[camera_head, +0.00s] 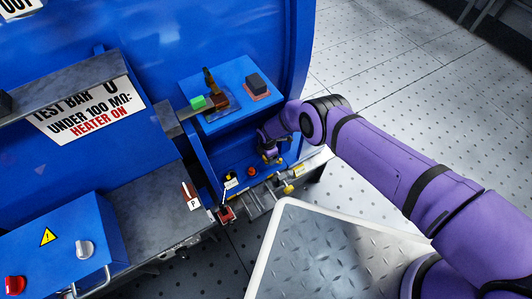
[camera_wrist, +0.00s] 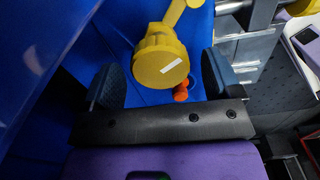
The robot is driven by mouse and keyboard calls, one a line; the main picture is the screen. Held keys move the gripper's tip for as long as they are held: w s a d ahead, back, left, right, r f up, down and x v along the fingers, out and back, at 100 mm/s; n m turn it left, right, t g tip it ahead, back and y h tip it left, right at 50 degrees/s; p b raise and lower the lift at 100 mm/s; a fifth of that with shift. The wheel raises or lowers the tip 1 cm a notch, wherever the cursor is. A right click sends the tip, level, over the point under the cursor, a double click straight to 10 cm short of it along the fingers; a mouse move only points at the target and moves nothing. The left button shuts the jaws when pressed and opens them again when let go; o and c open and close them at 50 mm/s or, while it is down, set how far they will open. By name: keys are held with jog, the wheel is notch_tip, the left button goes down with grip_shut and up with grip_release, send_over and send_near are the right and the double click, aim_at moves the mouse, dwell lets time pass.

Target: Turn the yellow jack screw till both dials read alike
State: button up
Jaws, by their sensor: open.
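A yellow round knob with a white stripe (camera_wrist: 160,62), which looks like the jack screw's head, fills the middle of the wrist view. A yellow stem or lever runs from it to the upper right. My gripper (camera_wrist: 160,75) is open, with one dark finger on each side of the knob and visible gaps. I cannot tell whether the knob lies fully between the fingers in depth. In the head view, my gripper (camera_head: 270,154) is low beside the blue housing, and hides most of the knob. I cannot make out either dial or a reading.
An orange peg (camera_wrist: 181,93) sits just below the knob.

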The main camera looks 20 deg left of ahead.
jog(key=shift+f, duration=0.2)
jog(key=shift+c, duration=0.2)
jog(key=c, duration=0.9)
jog(key=shift+m, duration=0.3)
